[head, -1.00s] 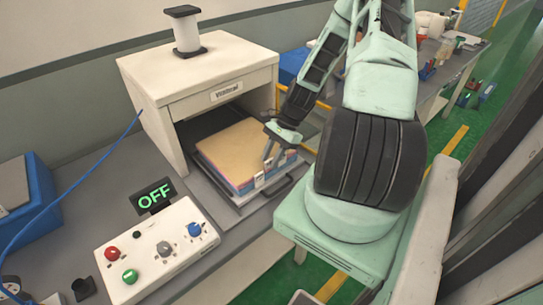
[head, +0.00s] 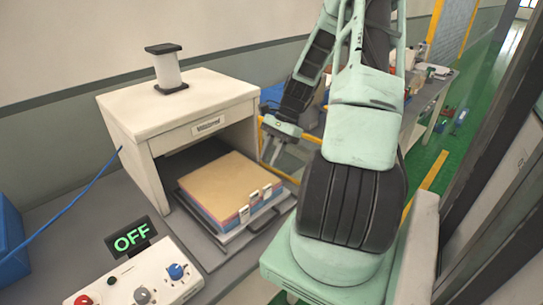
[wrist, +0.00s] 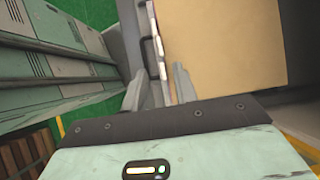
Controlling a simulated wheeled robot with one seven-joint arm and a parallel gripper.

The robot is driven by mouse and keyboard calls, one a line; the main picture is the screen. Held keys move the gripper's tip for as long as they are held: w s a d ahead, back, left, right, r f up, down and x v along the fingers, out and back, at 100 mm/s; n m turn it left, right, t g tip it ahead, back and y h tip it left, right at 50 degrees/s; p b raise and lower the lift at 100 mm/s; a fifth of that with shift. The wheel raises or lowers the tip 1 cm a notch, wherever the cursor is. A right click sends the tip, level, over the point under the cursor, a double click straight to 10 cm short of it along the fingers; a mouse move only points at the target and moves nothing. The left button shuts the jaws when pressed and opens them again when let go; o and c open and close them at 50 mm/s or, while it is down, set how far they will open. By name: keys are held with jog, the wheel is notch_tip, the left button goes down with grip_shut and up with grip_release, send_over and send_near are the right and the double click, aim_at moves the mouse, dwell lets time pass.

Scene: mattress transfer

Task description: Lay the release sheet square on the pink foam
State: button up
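The tan release sheet (head: 228,180) lies flat on top of a layered block in the white press. Its edges look about in line with the block's edges in the head view. The pink foam (head: 206,206) shows as a thin band under it, with a blue layer below. White clips (head: 244,214) stand along the block's front edge. My gripper (head: 270,153) is by the block's right side, at about sheet height or above. In the wrist view, my gripper (wrist: 158,82) has its fingers apart with nothing held between them, beside the edge of the sheet (wrist: 225,45).
The block sits on a grey tray (head: 222,240) with a dark handle at the press (head: 185,105) opening. A control box (head: 140,285) and an "OFF" display (head: 131,237) stand in front. A blue bin (head: 10,240) is at left.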

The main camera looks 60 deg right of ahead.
jog(key=shift+d+r, duration=0.2)
jog(key=shift+r, duration=0.15)
jog(key=w+a+r+n+g+h, duration=0.1)
jog(key=w+a+r+n, duration=0.1)
jog(key=a+n, duration=0.5)
jog(key=w+a+r+n+g+h, duration=0.1)
jog(key=a+r+n, duration=0.1)
jog(key=a, duration=0.9)
jog(key=w+a+r+n+g+h, duration=0.1)
jog(key=w+a+r+n+h, duration=0.15)
jog(key=a+n, duration=0.4)
jog(key=s+a+r+n, duration=0.2)
jog(key=s+a+n, duration=0.4)
jog(key=a, duration=0.3)
jog(key=s+a+r+n+t+h, duration=0.1)
jog(key=s+a+r+n, duration=0.1)
jog(key=s+a+n, duration=0.5)
jog(key=s+a, duration=0.2)
jog(key=a, duration=0.1)
jog(key=shift+s+r, duration=0.2)
notch_tip(320, 180, down, 5)
jog(key=b, duration=0.5)
